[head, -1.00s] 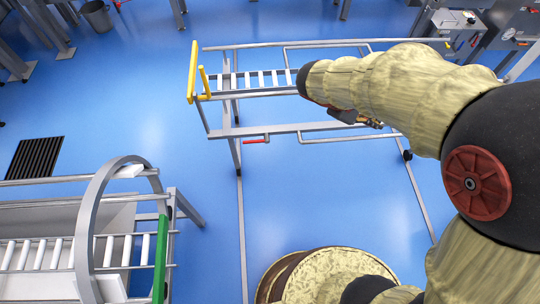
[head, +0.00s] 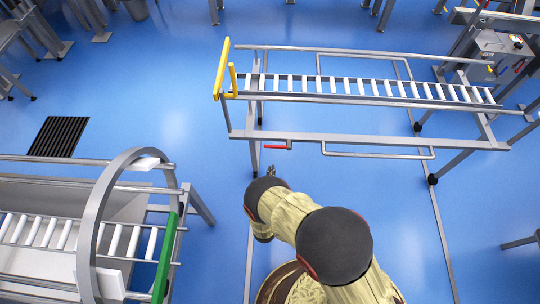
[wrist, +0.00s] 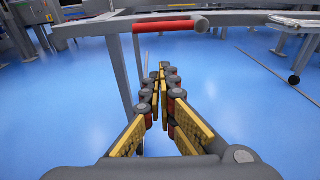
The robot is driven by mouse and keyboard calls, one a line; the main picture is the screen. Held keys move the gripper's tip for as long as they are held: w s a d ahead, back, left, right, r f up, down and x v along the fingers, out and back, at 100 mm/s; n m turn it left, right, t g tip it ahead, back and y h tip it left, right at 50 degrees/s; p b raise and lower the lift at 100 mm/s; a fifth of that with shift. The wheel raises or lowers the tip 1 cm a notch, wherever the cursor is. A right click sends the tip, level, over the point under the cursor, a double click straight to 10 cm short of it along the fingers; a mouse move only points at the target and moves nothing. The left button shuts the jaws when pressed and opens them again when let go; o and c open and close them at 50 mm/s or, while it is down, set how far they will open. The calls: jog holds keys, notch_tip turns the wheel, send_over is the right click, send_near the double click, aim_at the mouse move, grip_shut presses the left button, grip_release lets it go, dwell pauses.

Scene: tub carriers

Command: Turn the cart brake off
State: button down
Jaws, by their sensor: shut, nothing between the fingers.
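The cart (head: 400,138) is a grey metal frame with a row of white rollers and a yellow bar (head: 222,68) at its left end. A lever with a red grip (head: 276,147) sits low on the cart's near side, by its left leg. In the wrist view the red grip (wrist: 165,26) lies level across the upper middle, with its grey arm bent at the right end. My gripper (head: 272,170) is shut and empty, just on the near side of the lever and apart from it. Its closed fingertips (wrist: 163,72) show below the red grip in the wrist view.
A long grey loop bar (head: 378,155) juts from the cart's near side, right of the lever. A roller stand with a grey hoop (head: 90,230) and green strip (head: 166,255) is at the lower left. A floor grate (head: 58,136) lies left; blue floor between is clear.

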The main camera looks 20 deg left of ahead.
jog(key=a+f+b+x, duration=0.15)
jog(key=b+x, duration=0.25)
jog(key=x, duration=0.5)
jog(key=shift+n+y, duration=0.4)
jog(key=shift+s+d+r, duration=0.1)
jog(key=shift+s+r, duration=0.1)
jog(key=shift+r, duration=0.45)
jog(key=shift+s+d+r, duration=0.1)
jog(key=shift+s+r, duration=0.1)
jog(key=shift+r, duration=0.5)
jog(key=shift+s+d+r, duration=0.1)
jog(key=shift+s+r, duration=0.05)
jog(key=shift+r, duration=0.5)
jog(key=shift+s+a+r, duration=0.1)
